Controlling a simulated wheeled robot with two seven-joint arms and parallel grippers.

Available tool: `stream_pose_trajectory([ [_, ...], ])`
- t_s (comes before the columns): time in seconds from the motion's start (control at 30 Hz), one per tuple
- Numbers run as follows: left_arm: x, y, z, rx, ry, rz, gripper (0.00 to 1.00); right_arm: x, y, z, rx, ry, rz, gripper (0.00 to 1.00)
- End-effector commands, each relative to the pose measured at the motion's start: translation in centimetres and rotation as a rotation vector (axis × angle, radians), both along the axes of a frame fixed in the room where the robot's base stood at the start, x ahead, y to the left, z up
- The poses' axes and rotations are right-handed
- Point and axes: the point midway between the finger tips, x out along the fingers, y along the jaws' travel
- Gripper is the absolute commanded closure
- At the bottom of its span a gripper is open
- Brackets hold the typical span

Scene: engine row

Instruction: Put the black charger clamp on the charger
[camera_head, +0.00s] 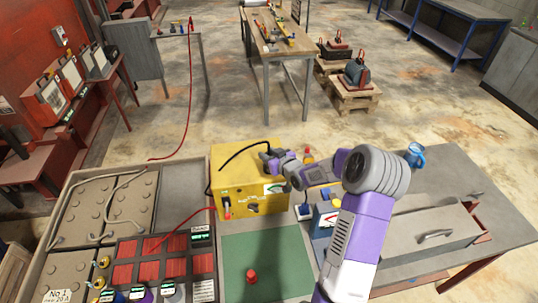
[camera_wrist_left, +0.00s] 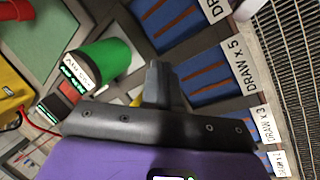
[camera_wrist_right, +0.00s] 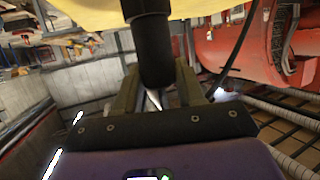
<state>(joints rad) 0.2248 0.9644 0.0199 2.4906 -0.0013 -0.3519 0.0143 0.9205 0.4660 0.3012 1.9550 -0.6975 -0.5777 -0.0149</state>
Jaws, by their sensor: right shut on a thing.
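The yellow charger (camera_head: 236,190) stands at the middle front, with a dial on its face and a black cable arching over its top. My right gripper (camera_head: 268,160) is at the charger's upper right edge. In the right wrist view the black charger clamp (camera_wrist_right: 152,45) is a dark cylinder between the two fingers (camera_wrist_right: 158,92), close to a yellow surface. The clamp's far end is hidden, and I cannot tell if it touches the charger. My left gripper shows only in its wrist view, its fingers (camera_wrist_left: 160,85) together with nothing visible between them.
A red clamp (camera_head: 227,211) is at the charger's lower left, with a red cable. A grey battery tray (camera_head: 50,215) lies left. A green mat (camera_head: 275,262) with a red object (camera_head: 252,276) is in front. A grey box (camera_head: 425,235) and blue mug (camera_head: 414,156) are right.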

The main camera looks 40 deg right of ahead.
Motion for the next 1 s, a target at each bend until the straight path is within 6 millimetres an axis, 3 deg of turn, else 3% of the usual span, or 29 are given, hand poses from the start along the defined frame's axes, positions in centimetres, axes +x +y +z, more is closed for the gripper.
stream_pose_trajectory([
  [0.17, 0.0, 0.0, -0.4, 0.0, 0.0, 0.0, 1.0, 0.1, 0.0, -0.2, -0.001, -0.003, 0.0, 1.0],
  [0.2, 0.0, 0.0, -0.3, 0.0, 0.0, 0.0, 1.0, 0.0, 0.0, -0.2, 0.0, 0.0, 0.0, 0.57],
  [0.33, 0.0, 0.0, -0.2, 0.0, 0.0, 0.0, 1.0, 0.0, 0.0, -0.2, 0.0, 0.0, 0.0, 0.37],
  [0.73, 0.0, 0.0, 0.1, 0.0, 0.0, 0.0, 1.0, -0.2, 0.0, 0.3, 0.0, 0.0, -0.001, 0.36],
  [1.0, 0.0, 0.0, -0.4, 0.0, 0.0, 0.0, 1.0, -4.8, 0.4, 1.9, -0.004, 0.0, -0.004, 0.36],
])
